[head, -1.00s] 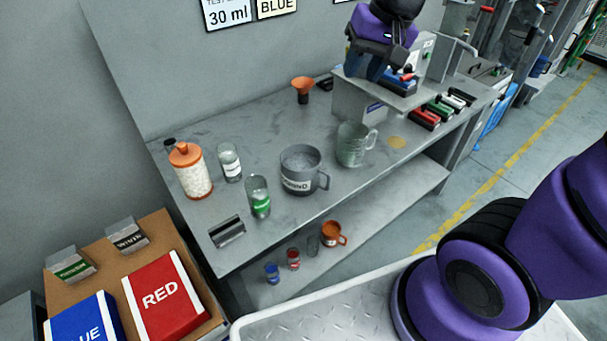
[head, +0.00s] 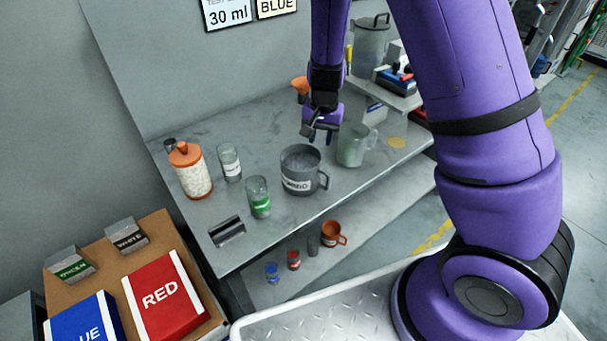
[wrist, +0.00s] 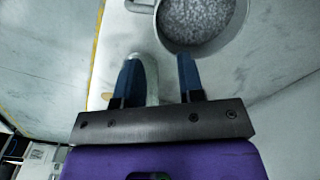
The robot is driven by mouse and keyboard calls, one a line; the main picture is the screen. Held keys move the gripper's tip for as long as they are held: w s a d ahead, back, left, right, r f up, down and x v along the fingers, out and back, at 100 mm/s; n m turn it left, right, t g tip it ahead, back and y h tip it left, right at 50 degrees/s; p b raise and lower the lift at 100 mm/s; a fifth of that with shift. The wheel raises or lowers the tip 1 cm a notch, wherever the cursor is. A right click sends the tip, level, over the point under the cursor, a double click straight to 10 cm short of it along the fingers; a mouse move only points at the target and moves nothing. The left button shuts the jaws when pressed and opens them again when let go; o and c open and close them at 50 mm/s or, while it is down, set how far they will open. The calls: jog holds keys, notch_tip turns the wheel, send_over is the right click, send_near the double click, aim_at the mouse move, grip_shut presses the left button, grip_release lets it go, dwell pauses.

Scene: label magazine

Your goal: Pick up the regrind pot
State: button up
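The regrind pot (head: 301,171) is a grey mug-like pot with a handle on its right and a white label, standing upright on the grey bench. Grey granules show inside it. My gripper (head: 318,131) is above the bench, just behind and slightly right of the pot's rim in the head view. In the wrist view the pot (wrist: 205,25) shows at the top, beyond the fingertips, with its handle at the upper left. My gripper (wrist: 158,75) is open, its two blue fingers apart, and it is not touching the pot. A clear vessel's rim shows behind the left finger.
A clear green-tinted jug (head: 353,145) stands close to the right of the pot. A green-labelled glass (head: 258,197), another glass (head: 229,163) and an orange-lidded jar (head: 190,171) stand to the left. An orange mug (head: 333,233) and small cups are on the lower shelf.

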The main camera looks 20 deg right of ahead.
aim_at(319, 168)
notch_tip(319, 168, down, 12)
jog(key=shift+w+f, duration=0.15)
grip_shut()
dwell(0.7)
